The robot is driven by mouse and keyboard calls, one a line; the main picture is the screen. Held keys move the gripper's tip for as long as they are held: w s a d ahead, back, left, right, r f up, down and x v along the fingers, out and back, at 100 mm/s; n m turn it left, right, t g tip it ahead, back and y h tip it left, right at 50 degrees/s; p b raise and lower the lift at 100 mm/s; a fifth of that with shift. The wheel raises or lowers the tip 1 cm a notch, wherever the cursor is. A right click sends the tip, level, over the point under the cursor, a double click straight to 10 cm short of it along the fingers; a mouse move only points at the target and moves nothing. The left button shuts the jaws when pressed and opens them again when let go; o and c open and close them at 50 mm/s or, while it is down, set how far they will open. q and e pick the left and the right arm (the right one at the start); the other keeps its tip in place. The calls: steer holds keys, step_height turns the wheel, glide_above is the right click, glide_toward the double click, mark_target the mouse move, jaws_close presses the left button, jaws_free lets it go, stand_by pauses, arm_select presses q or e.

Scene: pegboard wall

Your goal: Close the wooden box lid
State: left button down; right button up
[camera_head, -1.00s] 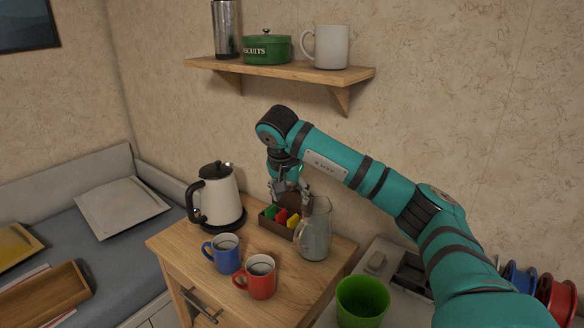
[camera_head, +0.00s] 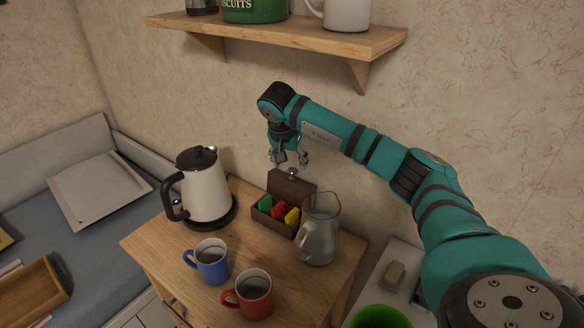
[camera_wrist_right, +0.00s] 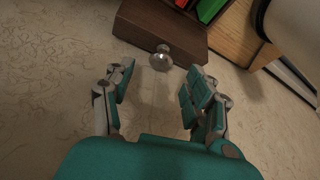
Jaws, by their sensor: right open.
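The wooden box (camera_head: 262,219) is small and dark brown and stands at the back of the wooden cabinet top. It holds green, red and yellow packets. Its lid (camera_head: 292,189) is raised, standing up at the back with a round metal knob. In the right wrist view the lid (camera_wrist_right: 150,36) is at the top, and its shiny knob (camera_wrist_right: 161,60) lies just beyond my fingertips. My right gripper (camera_head: 290,159) is open and empty, above and behind the lid, near the wall. It also shows in the right wrist view (camera_wrist_right: 157,82), fingers spread. My left gripper is not in view.
A glass pitcher (camera_head: 318,238) stands close to the right of the box, and a kettle (camera_head: 205,190) to its left. A blue mug (camera_head: 212,262) and a red mug (camera_head: 252,294) stand in front. A shelf (camera_head: 280,38) juts from the wall above.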

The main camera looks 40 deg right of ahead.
mark_target(292, 170)
steer(key=x, duration=0.4)
steer(key=shift+w+d+f, duration=0.1)
steer(key=shift+f, duration=0.2)
steer(key=shift+c, duration=1.1)
steer(key=c, duration=0.4)
jaws_close()
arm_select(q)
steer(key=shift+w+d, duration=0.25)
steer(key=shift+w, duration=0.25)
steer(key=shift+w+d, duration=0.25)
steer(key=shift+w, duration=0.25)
